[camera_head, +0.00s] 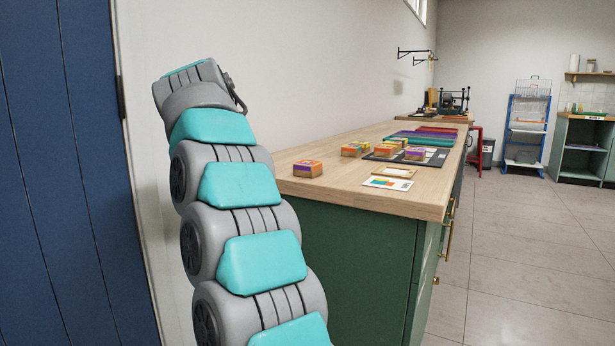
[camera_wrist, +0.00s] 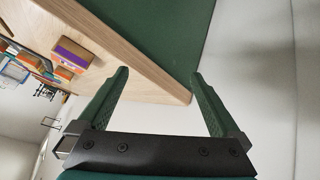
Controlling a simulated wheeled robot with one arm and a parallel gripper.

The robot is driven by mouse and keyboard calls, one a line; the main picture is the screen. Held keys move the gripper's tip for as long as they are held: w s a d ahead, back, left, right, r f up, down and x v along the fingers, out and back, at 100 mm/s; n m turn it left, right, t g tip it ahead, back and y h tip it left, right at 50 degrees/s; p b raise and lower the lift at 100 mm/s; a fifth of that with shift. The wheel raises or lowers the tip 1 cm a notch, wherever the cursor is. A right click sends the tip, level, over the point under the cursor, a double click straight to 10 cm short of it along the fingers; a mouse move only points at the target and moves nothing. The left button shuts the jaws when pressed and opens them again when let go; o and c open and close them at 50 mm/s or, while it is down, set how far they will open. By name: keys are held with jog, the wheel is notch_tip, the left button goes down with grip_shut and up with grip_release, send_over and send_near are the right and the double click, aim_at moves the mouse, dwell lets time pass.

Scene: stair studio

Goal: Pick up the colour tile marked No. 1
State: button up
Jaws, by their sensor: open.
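Several small colour tiles lie on the wooden counter (camera_head: 340,196); I cannot read a number on any, so I cannot tell which is No. 1. One orange and purple tile (camera_head: 307,168) sits alone near the counter's near left end. A tile with an orange and purple side (camera_wrist: 73,52) shows on the counter in the wrist view. Other tiles (camera_head: 385,150) are grouped farther along, at a dark mat (camera_head: 437,160). My gripper (camera_wrist: 160,76) is open and empty, with its fingers near the counter's edge and apart from the tile. In the head view its fingers are not visible.
A printed colour card (camera_head: 388,183) and a small framed piece (camera_head: 395,172) lie near the counter's front edge. Coloured sheets (camera_head: 425,137) lie farther back. A white wall (camera_head: 270,70) runs along the left, beside a blue panel (camera_head: 70,170). The floor (camera_head: 530,250) at right is clear.

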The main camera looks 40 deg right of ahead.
jog(key=d+r+m+h+b, duration=0.2)
jog(key=d+r+m+h, duration=0.15)
jog(key=d, duration=0.45)
jog(key=m+h+b, duration=0.2)
jog(key=m, duration=0.3)
send_near(306, 163)
jog(key=w+d, duration=0.1)
jog(key=w+d+f, duration=0.1)
jog(key=shift+d+f+g+y, duration=0.25)
jog(key=shift+d+f+g, duration=0.05)
jog(key=shift+g, duration=0.1)
jog(key=shift+d+f+m, duration=0.1)
jog(key=shift+d+m, duration=0.1)
jog(key=shift+m, duration=0.05)
jog(key=x, duration=0.7)
jog(key=shift+d, duration=0.2)
jog(key=shift+c, duration=0.2)
jog(key=c, duration=1.3)
jog(key=shift+s, duration=0.1)
